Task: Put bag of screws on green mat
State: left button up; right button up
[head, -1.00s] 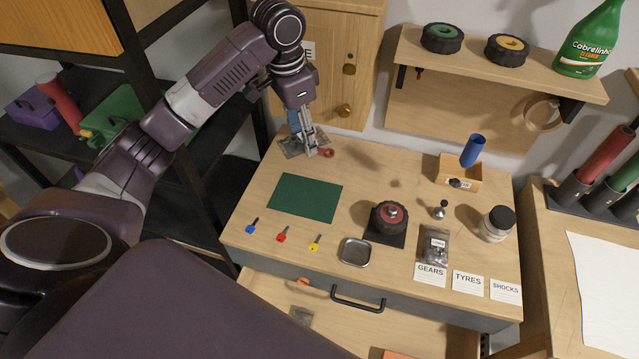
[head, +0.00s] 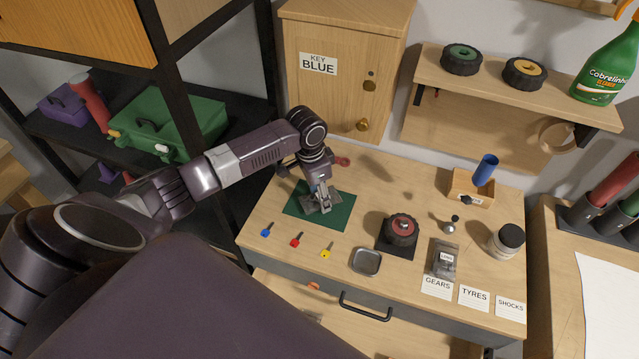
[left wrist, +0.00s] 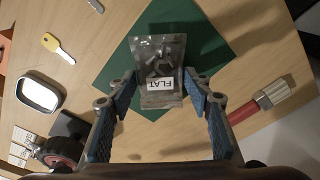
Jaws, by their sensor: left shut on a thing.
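A clear bag of screws labelled FLAT (left wrist: 160,68) is between the fingers of my left gripper (left wrist: 158,88) in the left wrist view. My left gripper (head: 322,200) is shut on it. The bag is over the green mat (head: 344,213), which also shows in the left wrist view (left wrist: 212,48). I cannot tell whether the bag touches the mat. In the head view the gripper partly hides the bag (head: 317,207) and the mat. Another bag with a label (head: 444,258) lies at the right, above the GEARS card. My right gripper is not in view.
Blue, red and yellow keys (head: 327,249) and a metal tray (head: 366,261) lie before the mat. A red-handled tool (head: 341,161) lies behind it. A red-hubbed wheel (head: 401,229) stands to its right. The drawer below (head: 340,325) is open.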

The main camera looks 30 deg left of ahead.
pick_arm(q)
jog(key=shift+f, duration=0.15)
jog(key=shift+f, duration=0.2)
jog(key=o, duration=1.1)
jog(key=shift+o, duration=0.2)
